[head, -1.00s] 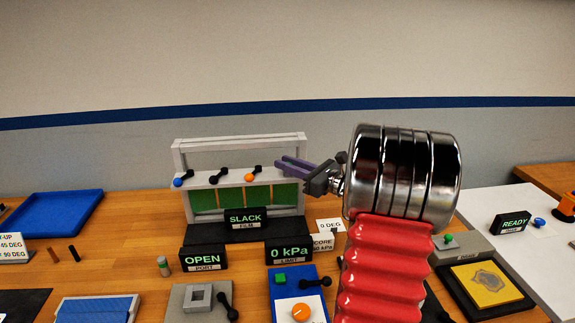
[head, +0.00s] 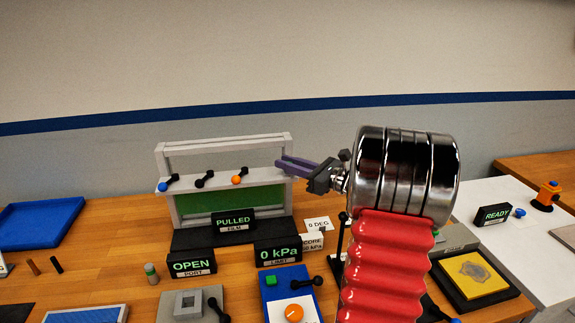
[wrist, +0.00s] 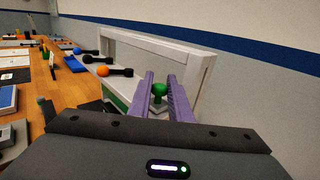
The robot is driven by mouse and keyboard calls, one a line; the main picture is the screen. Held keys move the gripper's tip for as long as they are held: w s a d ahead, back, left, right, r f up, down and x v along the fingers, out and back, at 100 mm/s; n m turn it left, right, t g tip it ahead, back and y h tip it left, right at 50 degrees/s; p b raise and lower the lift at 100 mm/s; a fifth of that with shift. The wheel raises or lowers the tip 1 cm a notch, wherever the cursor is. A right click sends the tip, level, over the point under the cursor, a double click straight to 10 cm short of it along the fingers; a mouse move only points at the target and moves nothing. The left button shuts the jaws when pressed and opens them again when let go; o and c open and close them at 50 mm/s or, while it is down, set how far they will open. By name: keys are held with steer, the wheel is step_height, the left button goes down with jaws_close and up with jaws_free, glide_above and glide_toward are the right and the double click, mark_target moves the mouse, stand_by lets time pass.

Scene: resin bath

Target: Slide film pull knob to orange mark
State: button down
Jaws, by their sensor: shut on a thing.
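The film frame (head: 275,142) is a pale upright frame with a green panel (head: 215,200) below its ledge. Its black display (head: 234,222) reads PULLED, FILM. My gripper (head: 279,164) is at the frame's right end, level with the ledge. In the wrist view its purple fingers (wrist: 160,88) are shut on a green knob (wrist: 159,90), which sits between them over the ledge's end. The knob is hidden behind the fingers in the head view. I cannot make out a separate orange mark; an orange ball on a black lever (head: 237,180) sits on the ledge.
Blue-ended (head: 163,186) and black levers share the ledge. In front stand the OPEN port display (head: 192,263) and the 0 kPa display (head: 279,254). A blue tray (head: 40,222) lies at left. A white table with a READY display (head: 492,215) is at right.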

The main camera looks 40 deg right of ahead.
steer(key=c, duration=1.7)
jaws_free()
steer(key=shift+w, duration=0.1)
steer(key=shift+o, duration=0.2)
steer(key=v, duration=1.3)
steer(key=shift+s, duration=0.35)
steer(key=shift+d, duration=0.15)
